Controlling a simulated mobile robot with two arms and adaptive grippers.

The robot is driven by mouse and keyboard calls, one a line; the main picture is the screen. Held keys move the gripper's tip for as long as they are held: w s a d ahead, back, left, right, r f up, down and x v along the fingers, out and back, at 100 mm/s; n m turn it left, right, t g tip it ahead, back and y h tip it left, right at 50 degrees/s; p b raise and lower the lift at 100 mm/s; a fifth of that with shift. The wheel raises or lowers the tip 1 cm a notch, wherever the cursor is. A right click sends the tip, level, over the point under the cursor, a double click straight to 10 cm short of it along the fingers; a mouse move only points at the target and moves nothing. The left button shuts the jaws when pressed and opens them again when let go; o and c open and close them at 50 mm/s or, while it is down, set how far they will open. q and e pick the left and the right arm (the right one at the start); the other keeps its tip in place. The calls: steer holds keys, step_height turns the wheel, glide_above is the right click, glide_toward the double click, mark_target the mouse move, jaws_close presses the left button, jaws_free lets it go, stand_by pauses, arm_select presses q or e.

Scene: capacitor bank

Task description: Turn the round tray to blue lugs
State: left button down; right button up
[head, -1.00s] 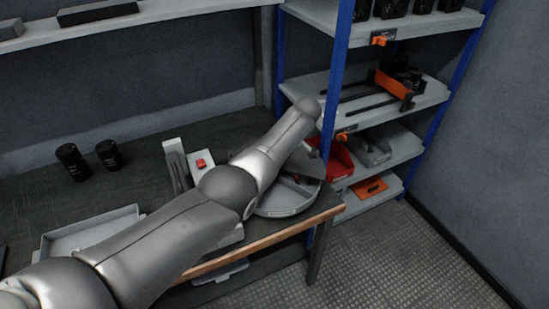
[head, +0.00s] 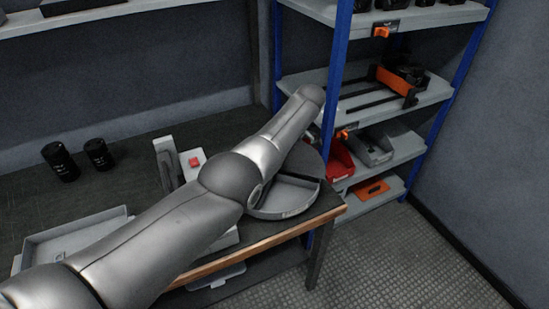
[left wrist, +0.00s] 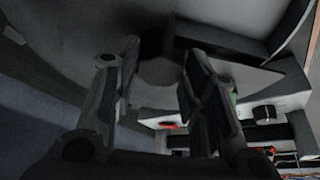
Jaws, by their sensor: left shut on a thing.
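The round grey tray (head: 287,199) sits at the right end of the workbench, partly hidden under my left arm. Its low rim and a dark divider show. In the left wrist view the tray's grey surface (left wrist: 70,35) fills the upper part, with a dark knob-like piece (left wrist: 158,70) between my fingers. My left gripper (left wrist: 161,57) is shut on this knob; the head view hides the gripper behind the arm. I cannot make out blue lugs in any compartment. My right gripper is in neither view.
Two black cylinders (head: 78,158) stand on the bench at left. A grey box with a red button (head: 193,163) is beside the tray. A shallow grey tray (head: 75,239) lies front left. A blue-posted shelf (head: 337,90) with a red bin (head: 339,160) stands close on the right.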

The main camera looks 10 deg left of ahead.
arm_select(q)
steer(key=shift+r, duration=0.1)
stand_by(0.3)
steer(key=c, duration=0.9)
jaws_free()
steer(key=v, duration=1.2)
steer(key=shift+a, duration=0.1)
